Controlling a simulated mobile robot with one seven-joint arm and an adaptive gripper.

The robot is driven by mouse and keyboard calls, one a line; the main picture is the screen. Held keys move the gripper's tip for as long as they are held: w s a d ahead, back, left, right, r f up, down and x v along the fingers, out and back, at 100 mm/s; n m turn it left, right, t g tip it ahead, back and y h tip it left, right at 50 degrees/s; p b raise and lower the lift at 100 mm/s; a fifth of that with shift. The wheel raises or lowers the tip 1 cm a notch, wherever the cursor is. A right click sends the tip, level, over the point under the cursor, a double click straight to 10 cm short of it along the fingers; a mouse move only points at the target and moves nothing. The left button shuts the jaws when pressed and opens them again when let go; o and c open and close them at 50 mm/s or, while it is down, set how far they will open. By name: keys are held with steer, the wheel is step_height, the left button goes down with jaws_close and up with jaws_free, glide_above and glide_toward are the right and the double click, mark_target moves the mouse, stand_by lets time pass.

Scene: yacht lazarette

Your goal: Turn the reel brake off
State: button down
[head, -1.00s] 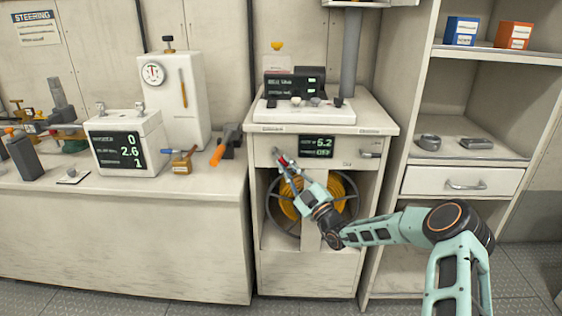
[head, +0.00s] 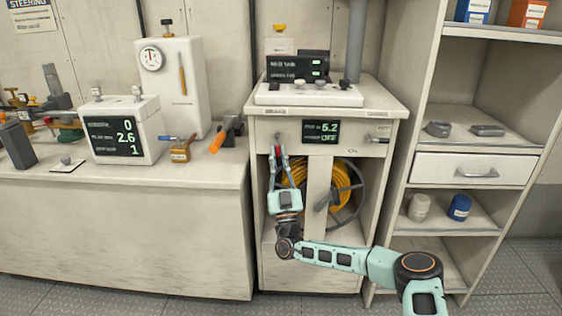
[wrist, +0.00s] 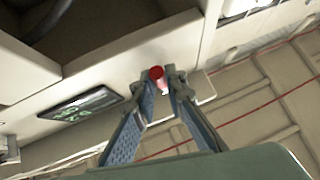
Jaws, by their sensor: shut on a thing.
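The reel cabinet (head: 259,200) stands in the middle of the head view, with a yellow hose reel (head: 340,188) behind its open front. Its dark display (head: 321,131) reads 5.2, with a lower line that looks like OFF. My gripper (head: 278,150) is raised at the cabinet's upper left front. In the wrist view my gripper (wrist: 167,78) has its two blue fingers closed about a small handle with a red round end (wrist: 156,72), apparently the reel brake lever. The fingers hide most of the lever in the head view.
A grey lever (head: 376,139) sits at the cabinet's right front. The left counter (head: 120,225) holds a white gauge box (head: 165,85) and several tools. An open shelf unit (head: 490,130) stands close on the right. The floor in front is clear.

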steer(key=shift+a+m+t+h, duration=0.15)
steer(key=shift+m+t+h, duration=0.15)
steer(key=shift+m+h, duration=0.55)
steer(key=c, duration=2)
jaws_free()
steer(key=shift+o, duration=0.2)
steer(key=v, duration=1.2)
